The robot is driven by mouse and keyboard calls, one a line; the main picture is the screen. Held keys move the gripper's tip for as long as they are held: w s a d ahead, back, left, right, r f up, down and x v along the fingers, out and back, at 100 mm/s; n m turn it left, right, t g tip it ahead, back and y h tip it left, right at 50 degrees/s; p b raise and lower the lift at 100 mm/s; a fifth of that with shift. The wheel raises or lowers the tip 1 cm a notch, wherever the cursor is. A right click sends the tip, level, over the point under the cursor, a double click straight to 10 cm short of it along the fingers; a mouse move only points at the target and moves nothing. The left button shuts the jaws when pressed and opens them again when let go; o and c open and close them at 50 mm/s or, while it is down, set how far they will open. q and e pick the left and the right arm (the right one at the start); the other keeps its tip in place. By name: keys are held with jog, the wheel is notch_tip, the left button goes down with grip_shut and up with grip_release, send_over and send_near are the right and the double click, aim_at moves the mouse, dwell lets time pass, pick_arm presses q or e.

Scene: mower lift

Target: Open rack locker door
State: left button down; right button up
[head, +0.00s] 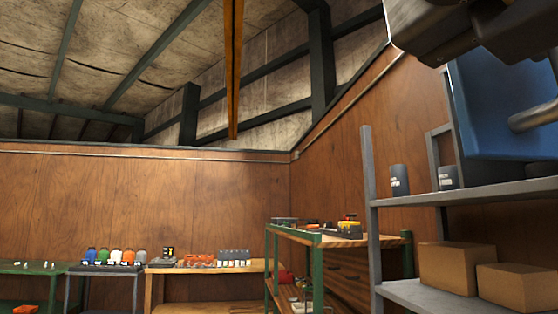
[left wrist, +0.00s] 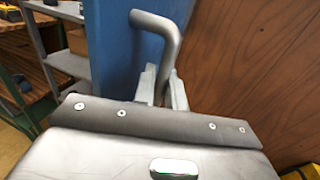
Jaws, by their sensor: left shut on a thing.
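The blue locker door (head: 505,90) fills the upper right of the head view, with a grey bar handle (head: 533,118) at the right edge. In the left wrist view the blue panel (left wrist: 112,45) stands behind the bent grey handle (left wrist: 160,30). My left gripper (left wrist: 162,88) is shut on the handle's lower part, with one finger on each side. The handle's lower end is hidden by the gripper body. My right gripper shows in neither view.
A grey shelf rack (head: 470,192) with cardboard boxes (head: 447,268) and dark cans (head: 399,180) stands beside the blue panel. A green-framed workbench (head: 330,240) is farther back. A wood-panelled wall (left wrist: 245,70) is close on the right in the wrist view.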

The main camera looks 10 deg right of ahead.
pick_arm(q)
jog(key=shift+s+r, duration=0.1)
dwell(0.3)
jog(key=c, duration=1.8)
grip_release()
jog(key=b+v, duration=0.4)
jog(key=v, duration=0.7)
